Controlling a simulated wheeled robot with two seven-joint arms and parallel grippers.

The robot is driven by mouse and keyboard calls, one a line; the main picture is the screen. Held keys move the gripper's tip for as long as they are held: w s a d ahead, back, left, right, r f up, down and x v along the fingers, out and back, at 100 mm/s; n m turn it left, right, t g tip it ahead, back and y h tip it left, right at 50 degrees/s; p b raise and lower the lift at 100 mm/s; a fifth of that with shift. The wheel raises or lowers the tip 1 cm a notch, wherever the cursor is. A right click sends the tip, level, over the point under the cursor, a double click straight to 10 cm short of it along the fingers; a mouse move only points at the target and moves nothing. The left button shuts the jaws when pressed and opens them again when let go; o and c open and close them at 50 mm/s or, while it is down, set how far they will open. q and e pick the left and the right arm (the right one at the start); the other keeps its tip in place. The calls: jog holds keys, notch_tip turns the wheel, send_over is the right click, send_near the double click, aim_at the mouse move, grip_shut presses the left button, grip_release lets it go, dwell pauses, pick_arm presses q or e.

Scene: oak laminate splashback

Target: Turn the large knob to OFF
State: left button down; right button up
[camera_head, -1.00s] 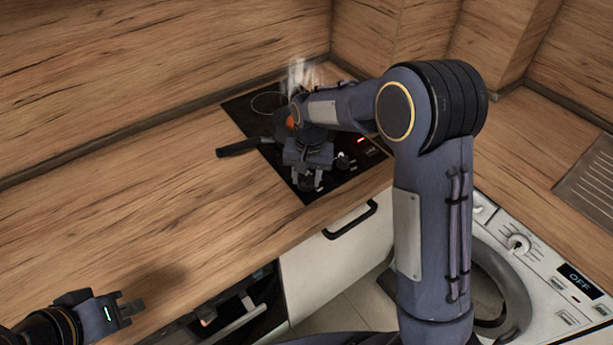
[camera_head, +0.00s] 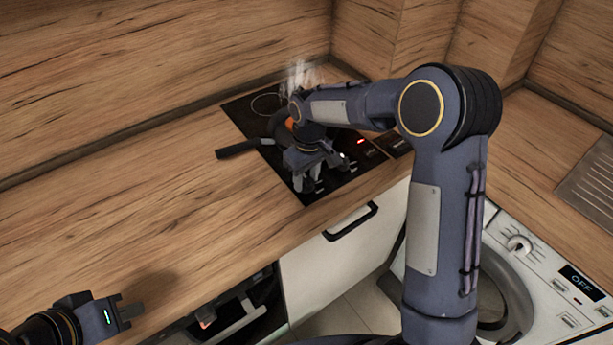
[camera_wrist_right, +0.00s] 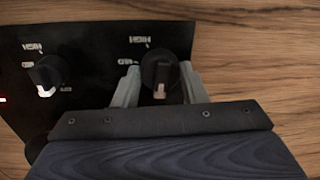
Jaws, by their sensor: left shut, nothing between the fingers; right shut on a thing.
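Two dark knobs show on the black cooktop panel in the right wrist view. My right gripper (camera_wrist_right: 160,85) has its pale fingers on either side of one knob (camera_wrist_right: 160,68) and is shut on it. This knob's white mark points toward the gripper's body. The other knob (camera_wrist_right: 47,73) stands apart to the left, also with a white mark. Small lettering sits beside both; the size difference between them is hard to judge. In the head view my right gripper (camera_head: 308,180) is at the cooktop's front edge and hides the held knob. My left gripper (camera_head: 128,309) is shut and empty at lower left.
A dark pan (camera_head: 280,122) with orange contents sits on the cooktop (camera_head: 236,108), its handle (camera_head: 238,148) sticking out left; smoke or steam rises behind. A red light glows on the cooktop. The wooden counter (camera_head: 120,210) is clear at left. A washing machine (camera_head: 540,262) stands right.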

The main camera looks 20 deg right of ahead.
aim_at(307, 176)
jog(key=shift+n, duration=0.6)
jog(key=o, duration=1)
jog(key=shift+c, duration=0.2)
jog(key=shift+r, duration=0.1)
notch_tip(307, 176, up, 7)
jog(key=shift+w+d+b, duration=0.15)
jog(key=shift+b, duration=0.15)
jog(key=shift+r, duration=0.3)
